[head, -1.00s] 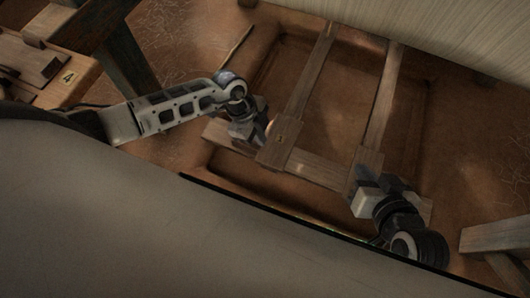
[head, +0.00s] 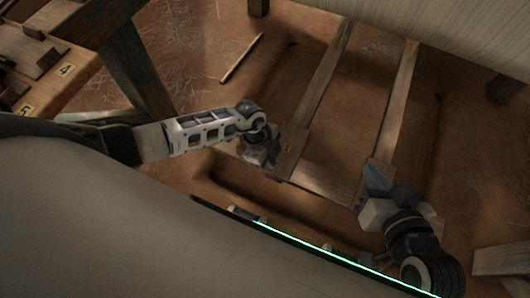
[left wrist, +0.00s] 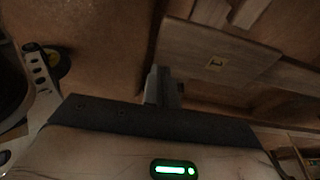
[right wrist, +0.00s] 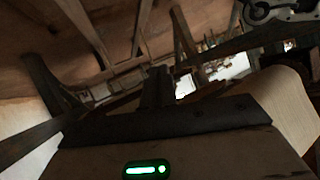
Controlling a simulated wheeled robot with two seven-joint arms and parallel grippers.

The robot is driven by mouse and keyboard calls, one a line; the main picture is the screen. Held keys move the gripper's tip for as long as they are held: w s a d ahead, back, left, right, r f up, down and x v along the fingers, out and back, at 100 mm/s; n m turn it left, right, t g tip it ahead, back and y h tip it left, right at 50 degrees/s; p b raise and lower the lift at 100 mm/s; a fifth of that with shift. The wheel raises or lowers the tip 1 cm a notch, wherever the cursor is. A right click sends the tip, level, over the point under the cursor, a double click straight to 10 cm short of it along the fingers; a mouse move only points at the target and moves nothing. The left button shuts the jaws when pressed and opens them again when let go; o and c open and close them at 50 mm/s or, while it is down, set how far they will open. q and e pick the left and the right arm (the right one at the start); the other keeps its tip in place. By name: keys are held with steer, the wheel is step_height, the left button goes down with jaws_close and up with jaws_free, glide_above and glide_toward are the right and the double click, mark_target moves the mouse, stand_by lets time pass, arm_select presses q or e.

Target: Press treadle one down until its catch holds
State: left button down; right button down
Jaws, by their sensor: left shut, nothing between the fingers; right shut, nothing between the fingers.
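Treadle one (head: 323,75) is the left of two long wooden bars over the pit, with a wide numbered foot pad (head: 292,148) at its near end. The pad also shows in the left wrist view (left wrist: 195,50), with its label plate. My left gripper (head: 274,150) is shut and empty at the left edge of the pad; I cannot tell if it touches. The second treadle (head: 396,100) runs to the right. My right gripper (head: 373,178) is shut and empty over its near end and hides its pad. I see no catch and cannot tell how far treadle one is down.
A wooden crosspiece (head: 325,182) spans the pit beneath the treadles. A thin stick (head: 241,58) lies on the earth floor. A bench with numbered plates (head: 66,70) and a dark post (head: 135,65) stand at left. Pale cloth (head: 440,30) hangs at the back. A beam end (head: 500,262) is at lower right.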

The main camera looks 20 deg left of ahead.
mark_target(273, 173)
arm_select(q)
step_height(273, 173, down, 3)
steer(key=shift+f+b, duration=0.15)
steer(key=shift+b, duration=0.55)
steer(key=shift+f+b, duration=0.3)
steer(key=shift+f, duration=0.2)
arm_select(e)
steer(key=shift+a+r+t+y, duration=0.25)
steer(key=shift+r+t, duration=0.1)
steer(key=shift+r, duration=0.2)
steer(key=shift+a+r+t+y, duration=0.15)
steer(key=shift+r+t+y, duration=0.15)
steer(key=shift+r, duration=0.2)
arm_select(q)
steer(key=shift+f, duration=0.1)
arm_select(e)
steer(key=shift+f, duration=0.1)
